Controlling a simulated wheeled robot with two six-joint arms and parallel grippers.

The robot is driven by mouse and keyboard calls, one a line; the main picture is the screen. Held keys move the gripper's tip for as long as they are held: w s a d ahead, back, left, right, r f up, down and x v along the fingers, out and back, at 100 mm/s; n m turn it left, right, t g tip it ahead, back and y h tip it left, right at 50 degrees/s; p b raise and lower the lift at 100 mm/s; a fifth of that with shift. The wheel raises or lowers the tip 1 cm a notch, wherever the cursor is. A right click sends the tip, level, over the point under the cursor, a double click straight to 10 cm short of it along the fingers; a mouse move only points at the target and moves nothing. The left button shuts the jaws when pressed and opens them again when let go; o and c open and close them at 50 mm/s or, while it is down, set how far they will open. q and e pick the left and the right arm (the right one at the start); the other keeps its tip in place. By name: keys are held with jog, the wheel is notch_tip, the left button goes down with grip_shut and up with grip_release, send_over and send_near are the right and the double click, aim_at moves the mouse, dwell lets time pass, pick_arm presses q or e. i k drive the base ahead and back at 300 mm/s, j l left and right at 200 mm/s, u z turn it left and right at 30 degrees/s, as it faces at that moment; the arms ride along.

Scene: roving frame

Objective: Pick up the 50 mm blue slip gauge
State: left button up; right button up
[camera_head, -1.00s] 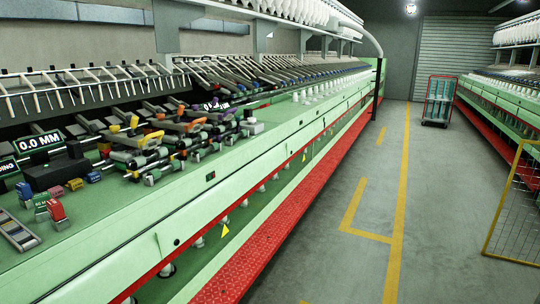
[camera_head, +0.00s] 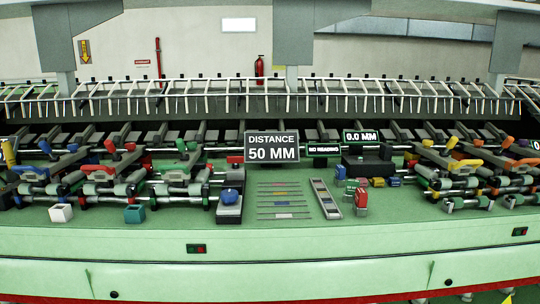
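Small coloured gauge blocks stand on the green bench top just right of centre. Another small blue block (camera_head: 394,181) lies further right, in a row with a yellow-and-red block (camera_head: 378,182). Any markings on the blocks are too small to read, so I cannot tell which blue one is 50 mm. Neither of my grippers shows.
A sign (camera_head: 271,147) reads DISTANCE 50 MM. A slotted metal rack (camera_head: 325,199) lies left of the blocks. A black box (camera_head: 366,166) stands behind them under a 0.0 MM display (camera_head: 361,137). Drafting arms crowd both sides.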

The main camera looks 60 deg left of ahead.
aim_at(339, 178)
jog(key=u, duration=1.85)
